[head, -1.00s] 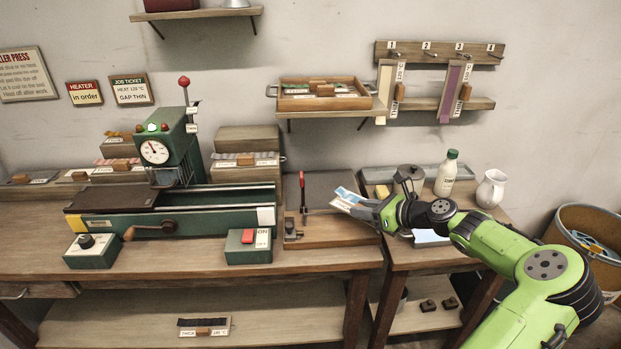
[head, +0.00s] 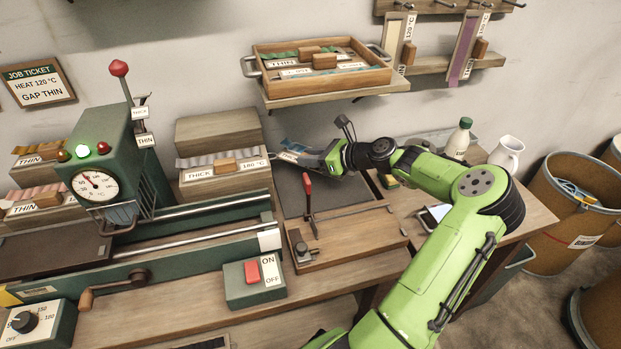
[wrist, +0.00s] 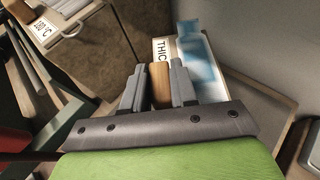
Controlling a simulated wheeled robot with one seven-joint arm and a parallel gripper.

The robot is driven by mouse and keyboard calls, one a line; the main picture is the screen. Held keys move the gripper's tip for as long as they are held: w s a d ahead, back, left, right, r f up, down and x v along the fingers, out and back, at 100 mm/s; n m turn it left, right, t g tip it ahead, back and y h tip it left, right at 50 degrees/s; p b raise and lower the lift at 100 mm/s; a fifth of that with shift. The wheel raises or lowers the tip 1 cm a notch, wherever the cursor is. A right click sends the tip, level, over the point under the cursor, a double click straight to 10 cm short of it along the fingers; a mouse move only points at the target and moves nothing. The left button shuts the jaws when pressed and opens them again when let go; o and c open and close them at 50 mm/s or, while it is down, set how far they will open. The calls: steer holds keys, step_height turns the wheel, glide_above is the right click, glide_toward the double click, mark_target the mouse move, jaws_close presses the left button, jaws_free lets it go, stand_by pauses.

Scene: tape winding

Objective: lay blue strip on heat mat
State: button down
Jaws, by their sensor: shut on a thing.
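My gripper (head: 308,160) is shut on the wooden grip (wrist: 159,84) of a card labelled "THIC…", the rest of the word being cut off. The blue strip (wrist: 197,62) lies along this card, and its blue end (head: 293,145) shows in the head view. The strip is held out past the fingertips, behind the red-handled clamp. A dark grey flat pad (head: 292,200), which appears to be the heat mat, lies on the bench below my gripper. The strip appears above it; the exact gap cannot be told.
The red-handled clamp (head: 308,200) stands upright in front of my gripper. A stack with a "THICK" card (head: 226,170) is close on the left, beside the green press (head: 100,160). A shelf tray (head: 320,75) hangs above. A bottle (head: 458,138) and jug (head: 507,154) stand right.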

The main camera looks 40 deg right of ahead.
step_height(320, 180, down, 8)
steer(key=b, duration=0.3)
steer(key=shift+r, duration=0.15)
steer(key=c, duration=0.9)
jaws_free()
steer(key=shift+r, duration=0.1)
steer(key=shift+s+r, duration=0.1)
steer(key=p+v, duration=0.5)
steer(key=v, duration=0.6)
steer(key=shift+r, duration=0.1)
steer(key=shift+s+d+r, duration=0.1)
steer(key=shift+s, duration=0.25)
